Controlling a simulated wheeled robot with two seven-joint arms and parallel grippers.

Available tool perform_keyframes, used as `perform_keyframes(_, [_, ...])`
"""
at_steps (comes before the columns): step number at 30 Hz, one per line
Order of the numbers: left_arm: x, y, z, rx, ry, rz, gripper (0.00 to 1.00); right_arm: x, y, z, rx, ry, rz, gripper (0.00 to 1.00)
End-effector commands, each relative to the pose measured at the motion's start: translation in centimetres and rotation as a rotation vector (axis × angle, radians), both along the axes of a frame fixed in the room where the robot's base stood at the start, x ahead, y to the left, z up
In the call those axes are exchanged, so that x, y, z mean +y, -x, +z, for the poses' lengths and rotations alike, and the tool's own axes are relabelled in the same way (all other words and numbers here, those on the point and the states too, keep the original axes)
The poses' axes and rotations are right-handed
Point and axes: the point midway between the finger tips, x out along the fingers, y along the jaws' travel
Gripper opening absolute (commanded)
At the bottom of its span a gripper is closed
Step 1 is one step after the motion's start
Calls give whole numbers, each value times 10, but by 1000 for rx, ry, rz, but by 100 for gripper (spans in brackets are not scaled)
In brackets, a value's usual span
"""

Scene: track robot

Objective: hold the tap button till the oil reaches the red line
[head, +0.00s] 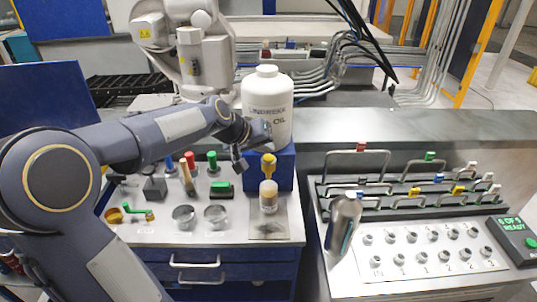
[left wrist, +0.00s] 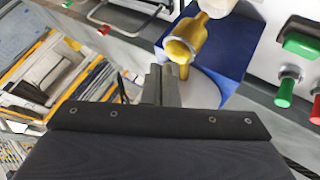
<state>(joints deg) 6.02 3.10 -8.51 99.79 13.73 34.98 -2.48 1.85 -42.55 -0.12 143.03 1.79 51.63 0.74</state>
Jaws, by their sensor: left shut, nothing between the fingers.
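The white oil bottle (head: 267,95) stands on a blue block (head: 285,172). A yellow tap (head: 268,166) sticks out at the front of the block; it also shows in the left wrist view (left wrist: 187,38). A small pale jar (head: 268,199) stands below the tap. I cannot make out a red line or the oil level. My left gripper (head: 240,164) is shut and empty, pointing down just left of the tap in the head view. Its fingertips show beside the tap in the left wrist view (left wrist: 160,72), apparently apart from it.
Metal cups (head: 183,217), a green-topped block (head: 221,189) and coloured-handled tools stand left of the jar. A rack (head: 410,190) and a panel of knobs (head: 430,247) fill the right bench.

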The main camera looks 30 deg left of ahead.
Motion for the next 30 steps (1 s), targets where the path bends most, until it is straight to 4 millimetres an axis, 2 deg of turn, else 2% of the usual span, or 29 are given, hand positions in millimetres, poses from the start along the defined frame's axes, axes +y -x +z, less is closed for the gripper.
perform_keyframes(11, [0, 0, 3, -1, 0, 1, 0, 0, 0, 2, 0, 0, 0, 70])
perform_keyframes(25, [0, 0, 48, -1, -1, 0, 0, 0, 0, 39, 0, 0, 0, 70])
perform_keyframes(30, [0, 0, 52, 0, 0, 0, 0, 0, 0, 42, 0, 0, 0, 70])
